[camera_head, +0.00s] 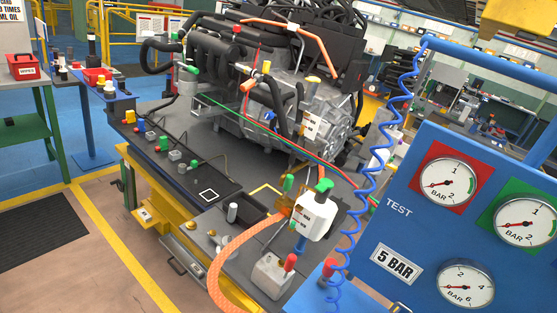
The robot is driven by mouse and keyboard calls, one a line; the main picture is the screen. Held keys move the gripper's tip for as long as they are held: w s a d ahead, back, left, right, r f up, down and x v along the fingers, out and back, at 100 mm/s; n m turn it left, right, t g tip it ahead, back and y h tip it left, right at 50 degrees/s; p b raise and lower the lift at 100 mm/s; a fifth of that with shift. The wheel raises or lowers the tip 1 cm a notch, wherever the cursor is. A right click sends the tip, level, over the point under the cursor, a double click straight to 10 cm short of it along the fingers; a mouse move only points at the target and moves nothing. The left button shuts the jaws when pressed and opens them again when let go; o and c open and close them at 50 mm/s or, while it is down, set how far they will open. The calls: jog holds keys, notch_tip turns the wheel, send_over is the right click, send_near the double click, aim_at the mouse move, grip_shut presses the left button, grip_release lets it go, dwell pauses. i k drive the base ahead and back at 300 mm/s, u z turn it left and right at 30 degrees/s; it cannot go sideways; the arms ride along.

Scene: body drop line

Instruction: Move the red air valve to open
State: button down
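A small red handle (328,268) stands on a blue part at the lower edge of the blue test panel (395,255), close to the lower end of a blue coiled hose (352,225). A second red knob (290,262) stands on a pale block (271,278) just to its left. I cannot tell for certain which of the two is the red air valve, nor whether it is open or closed. My gripper does not show in this view.
The panel's gauges, red-backed (449,183), green-backed (527,222) and plain (466,285), fill the lower right. A white green-topped connector (316,215) and orange hose (225,262) stand left of the coil. An engine (270,90) sits behind.

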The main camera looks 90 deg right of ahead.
aim_at(327, 273)
jog(key=z, duration=0.05)
jog(key=i, duration=1.7)
jog(key=z, duration=2.75)
jog(key=k, duration=0.9)
jog(key=z, duration=0.15)
jog(key=i, duration=0.9)
jog(key=u, duration=0.1)
